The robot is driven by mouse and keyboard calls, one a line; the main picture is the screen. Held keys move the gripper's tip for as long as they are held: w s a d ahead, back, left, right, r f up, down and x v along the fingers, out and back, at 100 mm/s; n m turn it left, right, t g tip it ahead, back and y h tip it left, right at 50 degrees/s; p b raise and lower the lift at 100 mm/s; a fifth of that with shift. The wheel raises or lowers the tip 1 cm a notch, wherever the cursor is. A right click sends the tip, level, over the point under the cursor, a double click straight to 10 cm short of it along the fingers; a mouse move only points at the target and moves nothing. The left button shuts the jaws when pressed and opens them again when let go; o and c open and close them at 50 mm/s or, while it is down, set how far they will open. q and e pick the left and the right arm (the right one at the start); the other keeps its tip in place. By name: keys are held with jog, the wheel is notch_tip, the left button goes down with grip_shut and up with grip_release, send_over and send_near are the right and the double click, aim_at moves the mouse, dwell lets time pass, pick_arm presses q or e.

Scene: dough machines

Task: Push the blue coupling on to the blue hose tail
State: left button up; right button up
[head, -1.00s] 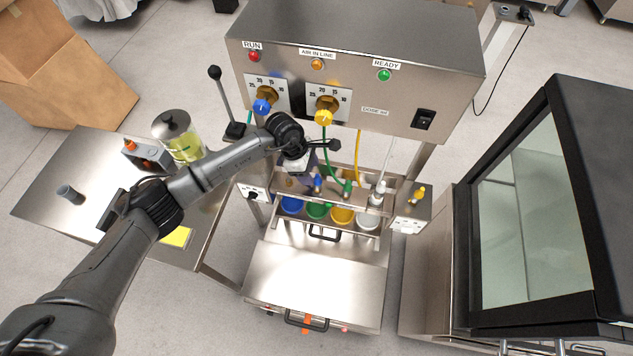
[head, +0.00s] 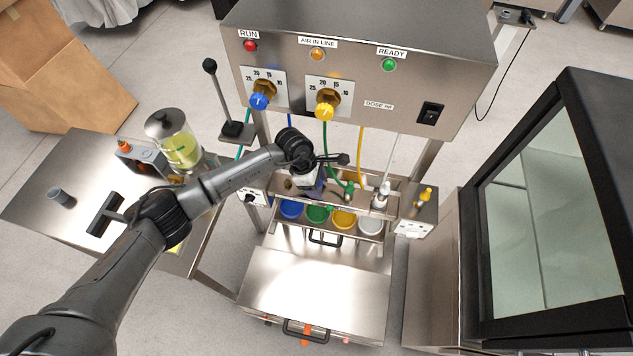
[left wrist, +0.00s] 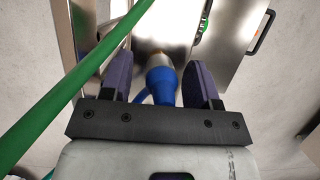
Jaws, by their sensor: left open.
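My left gripper (head: 313,186) reaches down in front of the dosing machine, at the hose row above the coloured cups. In the left wrist view its two purple fingers (left wrist: 160,66) stand apart, one on each side of the blue coupling (left wrist: 161,83), with gaps on both sides. A tan, brass-like end shows just beyond the coupling. A thin blue hose bends beside the coupling in the left wrist view, and a blue hose (head: 289,120) hangs below the blue knob in the head view. I cannot make out the blue hose tail clearly. My right gripper is not in view.
A green hose (left wrist: 70,88) crosses close to the left finger in the left wrist view. Green, yellow and white hoses hang to the right of my gripper. Below are blue (head: 291,209), green, yellow and white cups. A glass-fronted cabinet (head: 550,220) stands at the right.

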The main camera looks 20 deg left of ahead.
pick_arm(q)
jog(key=shift+s+f, duration=0.1)
jog(key=shift+f, duration=0.1)
dwell(0.6)
grip_shut()
jog(key=c, duration=0.6)
grip_release()
jog(key=c, duration=0.4)
jog(key=shift+r, duration=0.55)
jog(key=shift+r, duration=0.2)
jog(key=shift+r+p, duration=0.65)
jog(key=shift+r, duration=0.25)
